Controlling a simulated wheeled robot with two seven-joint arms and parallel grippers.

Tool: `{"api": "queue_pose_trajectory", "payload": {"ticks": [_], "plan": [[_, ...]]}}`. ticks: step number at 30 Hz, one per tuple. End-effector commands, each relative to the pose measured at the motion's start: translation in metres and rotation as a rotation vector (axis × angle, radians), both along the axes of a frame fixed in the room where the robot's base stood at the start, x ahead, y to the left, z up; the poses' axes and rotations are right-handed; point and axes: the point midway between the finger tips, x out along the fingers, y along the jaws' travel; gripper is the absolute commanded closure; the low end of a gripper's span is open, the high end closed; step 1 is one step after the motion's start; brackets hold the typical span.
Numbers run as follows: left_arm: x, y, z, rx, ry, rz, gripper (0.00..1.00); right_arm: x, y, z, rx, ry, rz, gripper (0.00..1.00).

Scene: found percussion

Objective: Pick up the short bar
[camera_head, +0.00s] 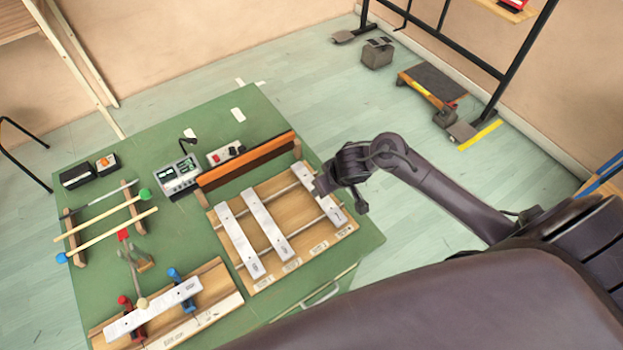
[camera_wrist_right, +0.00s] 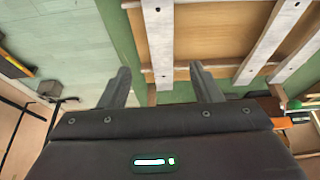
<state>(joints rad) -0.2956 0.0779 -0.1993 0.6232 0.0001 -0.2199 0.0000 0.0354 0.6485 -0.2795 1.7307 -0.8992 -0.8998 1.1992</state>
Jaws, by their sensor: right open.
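Three pale metal bars lie across a wooden rack on the green table. The short bar (camera_head: 334,211) is the rightmost one, and my gripper hides part of it in the head view. My right gripper (camera_head: 338,196) is over its far part. In the right wrist view the right gripper (camera_wrist_right: 163,82) is open, and the short bar (camera_wrist_right: 158,40) shows between its two fingers. I cannot tell how high the fingers are above it. My left gripper is not in view.
The longer bars (camera_head: 236,236) (camera_head: 267,228) lie left on the rack (camera_head: 298,242). Another bar (camera_head: 150,310) sits on a wooden fixture at front left. Mallets (camera_head: 110,234), an electronic box (camera_head: 180,177) and an orange-topped board (camera_head: 245,161) stand around them.

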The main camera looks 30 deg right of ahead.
Motion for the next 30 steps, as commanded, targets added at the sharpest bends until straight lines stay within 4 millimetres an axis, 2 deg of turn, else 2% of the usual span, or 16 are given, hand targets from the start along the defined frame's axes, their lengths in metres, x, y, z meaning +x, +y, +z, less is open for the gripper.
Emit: {"api": "queue_pose_trajectory", "payload": {"ticks": [6,15,19,28,30], "plan": [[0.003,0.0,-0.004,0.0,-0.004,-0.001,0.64,0.007,-0.003,-0.017,0.004,0.011,-0.01,0.42],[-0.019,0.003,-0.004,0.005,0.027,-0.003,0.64,0.026,0.005,-0.05,0.002,0.009,-0.01,0.42],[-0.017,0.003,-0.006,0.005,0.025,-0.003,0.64,0.032,0.006,-0.065,0.003,0.008,-0.01,0.42],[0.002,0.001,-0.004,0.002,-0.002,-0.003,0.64,0.033,0.006,-0.07,0.001,0.007,-0.009,0.42],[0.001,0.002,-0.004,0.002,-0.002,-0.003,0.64,0.033,0.006,-0.07,0.001,0.007,-0.009,0.51]]}}
